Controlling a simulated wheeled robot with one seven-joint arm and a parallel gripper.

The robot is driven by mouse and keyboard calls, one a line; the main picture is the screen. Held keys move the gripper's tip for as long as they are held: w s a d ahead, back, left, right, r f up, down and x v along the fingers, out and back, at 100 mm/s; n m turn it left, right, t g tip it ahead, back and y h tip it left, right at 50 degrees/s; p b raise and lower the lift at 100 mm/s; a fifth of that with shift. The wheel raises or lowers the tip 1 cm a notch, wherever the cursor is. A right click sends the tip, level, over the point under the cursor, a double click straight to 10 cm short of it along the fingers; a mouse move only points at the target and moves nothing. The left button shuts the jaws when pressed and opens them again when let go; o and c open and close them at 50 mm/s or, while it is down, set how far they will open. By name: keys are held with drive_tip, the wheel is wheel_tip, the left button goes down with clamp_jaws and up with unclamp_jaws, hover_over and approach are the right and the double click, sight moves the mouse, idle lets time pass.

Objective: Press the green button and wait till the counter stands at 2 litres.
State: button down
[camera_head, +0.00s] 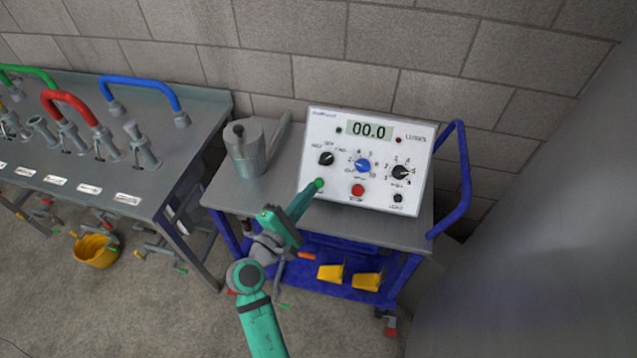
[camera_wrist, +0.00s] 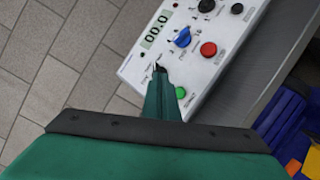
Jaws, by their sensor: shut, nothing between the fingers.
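A white control panel (camera_head: 335,190) stands tilted on the grey top of a blue cart. Its counter (camera_head: 369,131) reads 00.0, and the same reading shows in the wrist view (camera_wrist: 156,30). The green button (camera_head: 319,184) is at the panel's lower left; in the wrist view the green button (camera_wrist: 181,93) shows beside the fingers. My gripper (camera_head: 312,190) is shut and empty, its tip close to the green button. I cannot tell whether it touches. The red button (camera_head: 358,190) sits to the right of it.
A grey metal can (camera_head: 246,148) with a spout stands left of the panel. Blue (camera_head: 363,165) and black knobs and a small dark button (camera_head: 398,198) are on the panel. A bench (camera_head: 185,160) with coloured hoses is at left. The cart's blue handle (camera_head: 464,180) rises at right.

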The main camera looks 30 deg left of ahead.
drive_tip(key=w+a+f, duration=0.1)
drive_tip(key=w+f, duration=0.3)
drive_tip(key=shift+w+a, duration=0.15)
drive_tip(key=shift+w, duration=0.05)
drive_tip(key=shift+w+a+f, duration=0.2)
drive_tip(key=shift+w+f, duration=0.45)
idle(3.1)
drive_tip(key=shift+s, duration=0.1)
idle(0.3)
drive_tip(key=shift+s+d+r, duration=0.2)
drive_tip(key=shift+s+r, duration=0.35)
drive_tip(key=shift+s+d+r, duration=0.3)
drive_tip(key=shift+s+r, duration=0.55)
drive_tip(key=shift+s, duration=0.05)
drive_tip(key=shift+s+d+r, duration=0.25)
drive_tip(key=shift+s+r, duration=0.6)
drive_tip(key=shift+s, duration=0.05)
